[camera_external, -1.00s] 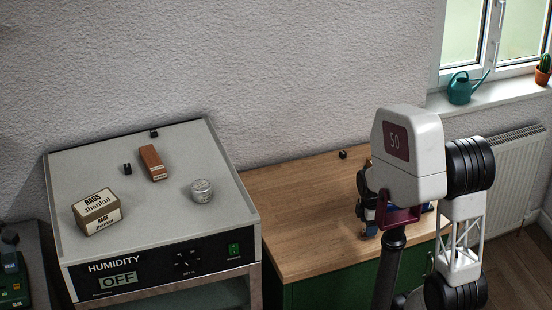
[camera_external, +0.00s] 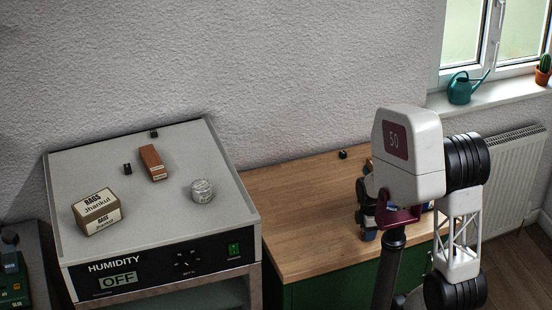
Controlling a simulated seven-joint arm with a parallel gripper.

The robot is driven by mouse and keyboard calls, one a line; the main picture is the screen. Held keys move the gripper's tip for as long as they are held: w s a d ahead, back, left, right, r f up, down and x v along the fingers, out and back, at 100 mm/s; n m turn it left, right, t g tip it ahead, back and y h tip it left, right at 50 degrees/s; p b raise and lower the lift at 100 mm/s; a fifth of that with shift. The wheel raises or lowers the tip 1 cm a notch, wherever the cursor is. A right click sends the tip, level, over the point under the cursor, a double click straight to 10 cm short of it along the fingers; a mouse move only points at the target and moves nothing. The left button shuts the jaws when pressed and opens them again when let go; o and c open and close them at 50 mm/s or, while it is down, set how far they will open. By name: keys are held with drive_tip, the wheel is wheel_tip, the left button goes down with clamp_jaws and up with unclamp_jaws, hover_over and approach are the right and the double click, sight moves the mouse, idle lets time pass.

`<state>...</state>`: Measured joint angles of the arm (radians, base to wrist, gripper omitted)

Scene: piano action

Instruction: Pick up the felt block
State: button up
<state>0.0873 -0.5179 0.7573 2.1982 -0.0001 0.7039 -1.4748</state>
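No object in the external view is clearly marked as the felt block. A reddish-brown oblong block (camera_external: 152,162) with a small label at its near end lies on the grey cabinet top (camera_external: 150,207); it may be the felt block, but I cannot tell for sure. My arm stands at the right, over the wooden counter. A dark part with blue bits (camera_external: 366,208) shows at the left of my arm, over the counter, and seems to be my gripper's end. My arm hides most of it, so its fingers cannot be made out. It is well apart from the reddish-brown block.
Another black piece (camera_external: 343,154) lies on the wooden counter (camera_external: 300,210). The counter's left part is clear. A watering can (camera_external: 461,88) stands on the sill.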

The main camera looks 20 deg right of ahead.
drive_tip(key=c, duration=0.6)
drive_tip(key=shift+r, duration=0.1)
drive_tip(key=shift+r, duration=0.9)
drive_tip(key=shift+s+r, duration=0.3)
drive_tip(key=shift+r, duration=0.5)
drive_tip(key=s, duration=0.5)
drive_tip(key=s+a+r, duration=0.1)
drive_tip(key=s, duration=0.9)
drive_tip(key=shift+s+a+r, duration=0.15)
drive_tip(key=shift+r, duration=0.05)
